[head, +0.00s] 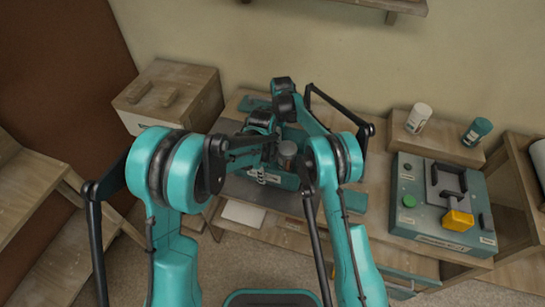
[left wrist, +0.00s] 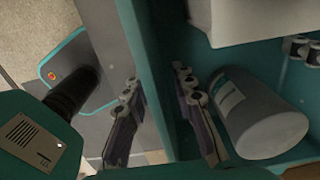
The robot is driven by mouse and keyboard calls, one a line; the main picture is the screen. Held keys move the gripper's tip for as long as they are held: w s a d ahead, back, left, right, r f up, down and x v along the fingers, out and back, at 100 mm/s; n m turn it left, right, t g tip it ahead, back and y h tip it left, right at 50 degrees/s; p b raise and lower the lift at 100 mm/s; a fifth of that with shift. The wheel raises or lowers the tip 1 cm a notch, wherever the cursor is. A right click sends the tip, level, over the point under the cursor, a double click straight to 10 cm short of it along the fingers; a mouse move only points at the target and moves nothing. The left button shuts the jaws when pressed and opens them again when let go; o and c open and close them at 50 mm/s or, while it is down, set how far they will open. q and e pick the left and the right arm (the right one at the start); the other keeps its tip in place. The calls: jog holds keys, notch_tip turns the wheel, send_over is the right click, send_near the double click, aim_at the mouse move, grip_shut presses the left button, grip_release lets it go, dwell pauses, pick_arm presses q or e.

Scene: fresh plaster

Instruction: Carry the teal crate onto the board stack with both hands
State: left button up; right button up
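The teal crate (head: 283,182) sits on the grey-topped bench, mostly covered by my arms in the head view. In the left wrist view its wall (left wrist: 160,95) runs between the two fingers of my left gripper (left wrist: 157,82). The fingers are apart, with a gap showing on the inner side. In the head view my left gripper (head: 260,177) is low at the crate. My right gripper (left wrist: 302,48) shows only in part at the crate's right side; its grip is unclear. A grey can (left wrist: 262,118) and a white block (left wrist: 240,20) are in the crate. I cannot identify the board stack.
A white slab (head: 243,213) lies at the bench's front edge.

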pick_arm(q)
grip_shut()
pick_arm(e)
grip_shut()
pick_arm(q)
jog(key=shift+r, duration=0.1)
pick_arm(e)
jog(key=shift+r, duration=0.1)
